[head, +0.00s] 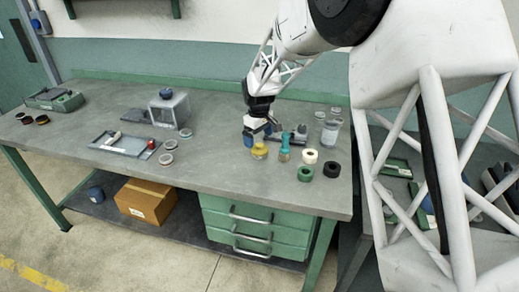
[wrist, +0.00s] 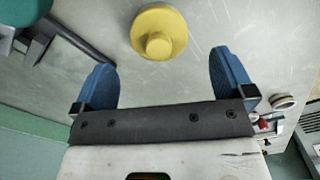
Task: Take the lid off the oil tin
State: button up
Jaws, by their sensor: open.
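A small yellow round tin (head: 259,152), which looks to be the oil tin, stands on the grey bench near its front edge. In the wrist view its yellow lid (wrist: 158,32) shows from above, a disc with a raised round knob in the middle. The tin's body below the lid is hidden there. My gripper (head: 257,132) is just behind the tin in the head view. In the wrist view my gripper (wrist: 163,62) is open, its two blue fingers wide apart and nothing between them. The lid lies ahead of the fingertips, centred roughly between them.
White (head: 310,156), green (head: 305,174) and black (head: 332,169) rolls lie further right, with a clear jar (head: 330,133) behind. A grey tray (head: 124,144) lies left.

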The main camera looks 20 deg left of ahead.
aim_at(259, 144)
jog(key=shift+f, duration=2)
jog(key=c, duration=1)
